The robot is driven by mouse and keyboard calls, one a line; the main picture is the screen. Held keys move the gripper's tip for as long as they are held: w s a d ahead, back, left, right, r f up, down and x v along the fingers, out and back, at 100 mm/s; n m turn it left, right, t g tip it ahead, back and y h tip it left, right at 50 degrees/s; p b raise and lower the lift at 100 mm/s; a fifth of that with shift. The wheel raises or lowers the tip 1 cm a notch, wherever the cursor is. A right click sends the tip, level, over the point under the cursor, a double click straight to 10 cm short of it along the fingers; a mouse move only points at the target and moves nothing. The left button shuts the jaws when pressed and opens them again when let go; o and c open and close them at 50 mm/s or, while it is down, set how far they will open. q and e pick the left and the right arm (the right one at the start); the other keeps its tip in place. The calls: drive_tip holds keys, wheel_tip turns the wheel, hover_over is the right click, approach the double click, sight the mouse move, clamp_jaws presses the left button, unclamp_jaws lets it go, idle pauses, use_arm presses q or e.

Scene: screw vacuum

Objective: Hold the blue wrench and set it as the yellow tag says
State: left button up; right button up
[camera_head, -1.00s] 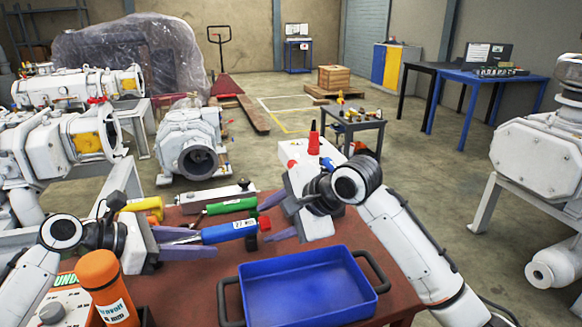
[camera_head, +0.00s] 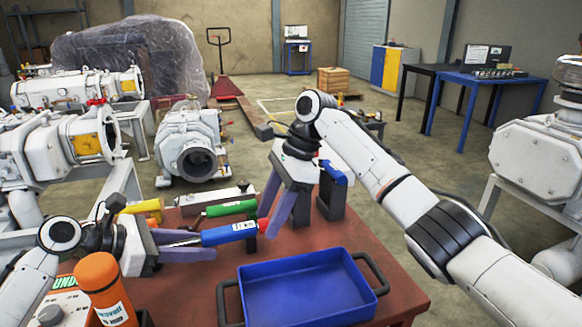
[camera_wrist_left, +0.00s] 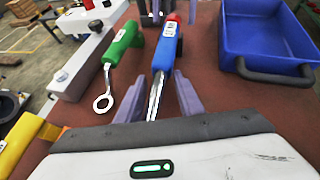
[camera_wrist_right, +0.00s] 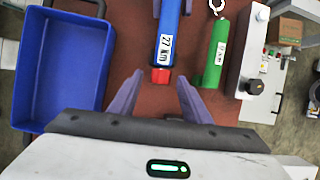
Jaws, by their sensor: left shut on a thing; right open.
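The blue wrench (camera_head: 222,235) lies level above the red-brown table, its handle to the right and its metal shaft to the left. A white label and a red end show on its handle, also in the left wrist view (camera_wrist_left: 165,50). My left gripper (camera_head: 195,245) is shut on the wrench's shaft. My right gripper (camera_head: 268,222) is open and points down at the wrench's red end. In the right wrist view the blue wrench (camera_wrist_right: 168,38) has its red end between the open fingers; the label reads 27 Nm. I cannot make out a yellow tag.
A green wrench (camera_head: 231,208) lies just behind. A grey box (camera_head: 215,193) with a black knob and a yellow-handled tool (camera_head: 145,207) are further back. A blue tray (camera_head: 310,285) stands in front at right. An orange bottle (camera_head: 103,285) stands at front left.

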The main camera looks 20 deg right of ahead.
use_arm(q)
drive_tip(key=shift+w+a+f, duration=0.1)
drive_tip(key=shift+a, duration=0.05)
use_arm(e)
drive_tip(key=v, duration=1.1)
drive_tip(key=shift+r, duration=0.2)
drive_tip(key=shift+f, duration=0.1)
drive_tip(key=s+f+n+t, duration=0.1)
drive_tip(key=s+f+t, duration=0.2)
drive_tip(key=s+t, duration=0.35)
drive_tip(key=shift+y, duration=0.3)
drive_tip(key=x, duration=1.1)
drive_tip(key=shift+s+d+f, duration=0.1)
drive_tip(key=shift+d+f, duration=0.1)
drive_tip(key=shift+d, duration=0.05)
drive_tip(key=shift+c, duration=0.5)
